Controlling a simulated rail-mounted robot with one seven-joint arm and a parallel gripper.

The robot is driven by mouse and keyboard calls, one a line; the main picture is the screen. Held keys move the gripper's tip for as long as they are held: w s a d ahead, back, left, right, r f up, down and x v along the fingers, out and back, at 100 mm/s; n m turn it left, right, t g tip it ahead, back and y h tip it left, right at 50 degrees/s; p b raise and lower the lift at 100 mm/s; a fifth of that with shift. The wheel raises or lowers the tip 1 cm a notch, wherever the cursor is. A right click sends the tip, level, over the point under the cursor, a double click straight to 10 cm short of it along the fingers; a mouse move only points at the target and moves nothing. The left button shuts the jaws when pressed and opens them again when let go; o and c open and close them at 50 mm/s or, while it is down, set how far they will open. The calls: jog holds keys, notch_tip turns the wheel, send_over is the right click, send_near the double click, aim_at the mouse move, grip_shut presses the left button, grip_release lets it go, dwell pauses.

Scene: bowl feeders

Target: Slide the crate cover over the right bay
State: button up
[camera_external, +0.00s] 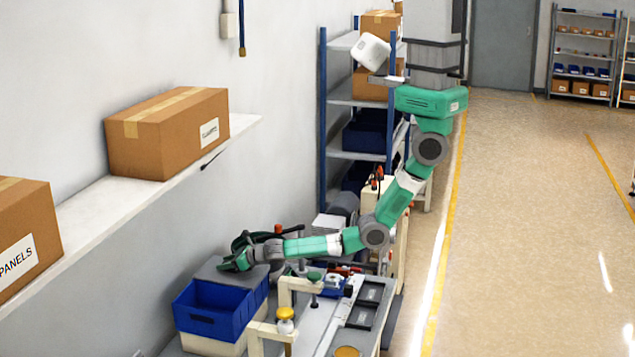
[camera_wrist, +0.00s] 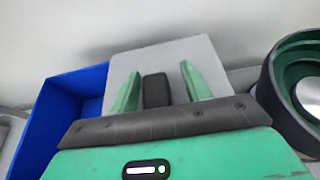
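The blue crate (camera_external: 212,312) stands on the bench at the lower left in the external view. Its near bay is open; the grey flat cover (camera_external: 212,268) lies over its far part. In the wrist view, the blue crate (camera_wrist: 50,125) shows to the left of the grey cover (camera_wrist: 205,60). A dark upright handle (camera_wrist: 156,90) rises from the cover. My gripper (camera_wrist: 159,68) has its two green fingers apart, one on each side of the handle, with narrow gaps visible. In the external view, my gripper (camera_external: 236,263) is low at the cover; its fingertips are hard to make out.
A dark round bowl feeder (camera_wrist: 295,90) stands close on the right in the wrist view. A cream frame with a yellow knob (camera_external: 286,314) stands right of the crate. The wall is close behind; a shelf with cardboard boxes (camera_external: 165,140) is above left.

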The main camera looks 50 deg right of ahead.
aim_at(246, 273)
jog(key=p+v, duration=0.3)
jog(key=v, duration=0.5)
jog(key=shift+w+a, duration=0.1)
